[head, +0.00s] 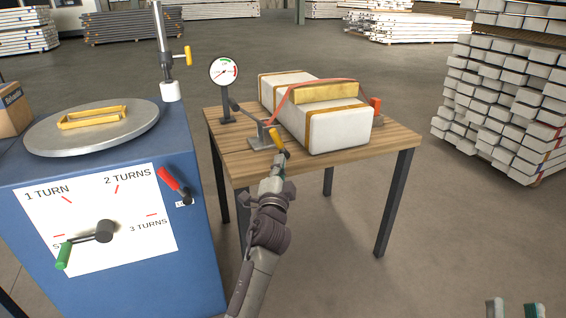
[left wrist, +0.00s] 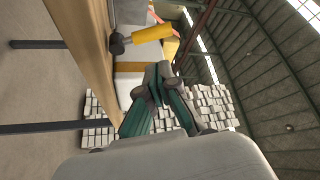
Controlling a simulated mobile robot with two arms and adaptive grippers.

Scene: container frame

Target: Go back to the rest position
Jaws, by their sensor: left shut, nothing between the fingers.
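My left gripper (head: 279,162) is at the front edge of the wooden table, just below the yellow handle (head: 278,141) of a lever clamp. In the left wrist view the fingers of my left gripper (left wrist: 160,76) are together with nothing between them, and the yellow handle (left wrist: 152,39) is beyond them, apart from the tips. My right gripper (head: 514,309) shows only as two separated fingertips at the bottom right edge, with nothing seen between them.
The wooden table (head: 390,142) bears a white block (head: 340,130) under a red strap, and a gauge (head: 223,71). A blue cabinet (head: 190,235) with a dial panel and round lid stands left. Stacked bars (head: 500,110) stand right. Floor right of the table is clear.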

